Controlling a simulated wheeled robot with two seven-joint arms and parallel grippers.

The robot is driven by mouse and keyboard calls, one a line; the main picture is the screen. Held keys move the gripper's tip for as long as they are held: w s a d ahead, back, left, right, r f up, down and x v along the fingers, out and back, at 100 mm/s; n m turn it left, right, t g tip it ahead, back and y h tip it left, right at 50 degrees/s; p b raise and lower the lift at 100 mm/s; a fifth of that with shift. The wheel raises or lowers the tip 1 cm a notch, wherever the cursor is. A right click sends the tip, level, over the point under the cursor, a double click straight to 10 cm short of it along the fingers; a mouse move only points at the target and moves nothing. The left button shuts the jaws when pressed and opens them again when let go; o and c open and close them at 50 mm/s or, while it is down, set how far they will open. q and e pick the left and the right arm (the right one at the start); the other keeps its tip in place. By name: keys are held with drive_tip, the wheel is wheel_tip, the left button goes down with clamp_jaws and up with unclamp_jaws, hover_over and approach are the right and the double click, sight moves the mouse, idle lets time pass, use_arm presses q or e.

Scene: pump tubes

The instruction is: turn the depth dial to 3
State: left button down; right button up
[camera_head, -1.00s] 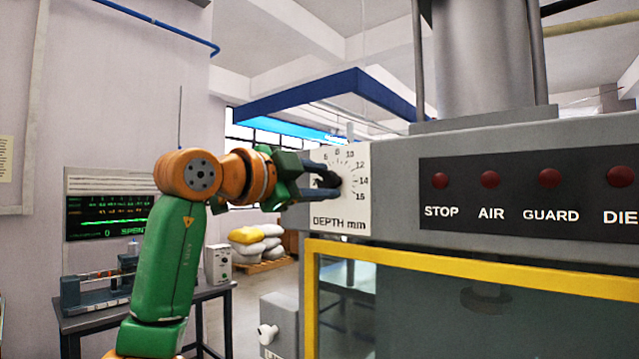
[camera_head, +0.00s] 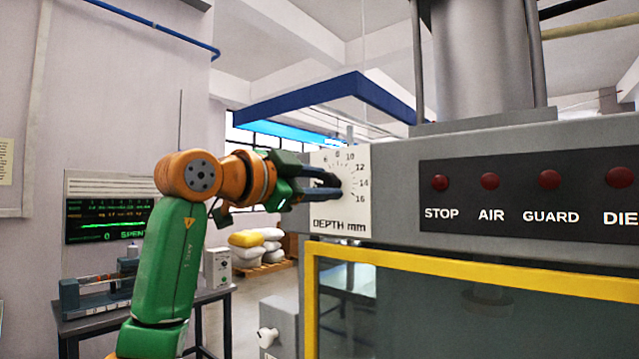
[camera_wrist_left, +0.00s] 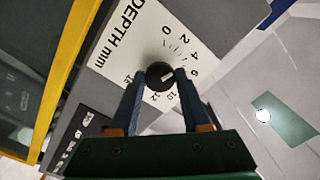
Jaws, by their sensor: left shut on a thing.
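The depth dial is a round black knob with a white mark (camera_wrist_left: 160,75) on a white scale plate (camera_head: 355,212) lettered DEPTH mm. In the left wrist view, 0, 2, 4 and 6 run along one side and 10, 12 and 16 along the other. The white mark appears to point roughly toward the 4 to 6 side; the exact reading is unclear. My left gripper (camera_head: 332,184) is shut on the knob, its two dark blue fingers (camera_wrist_left: 157,88) on either side of it. In the head view the fingers hide most of the knob and the low numbers. My right gripper is out of view.
The plate is on a grey machine with a dark panel of red lamps (camera_head: 490,180) to the right. A yellow-framed guard (camera_head: 450,270) lies below. A side table (camera_head: 100,318) with a small device stands at left; stacked sacks (camera_head: 262,245) are behind.

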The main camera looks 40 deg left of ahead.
use_arm(q)
drive_tip(key=c, duration=0.5)
unclamp_jaws()
drive_tip(key=shift+r, duration=0.15)
drive_tip(key=shift+o, duration=0.6)
drive_tip(key=shift+w, duration=0.1)
drive_tip(key=s+b, duration=0.3)
drive_tip(key=s, duration=0.4)
drive_tip(key=shift+a, duration=0.3)
drive_tip(key=shift+f, duration=0.2)
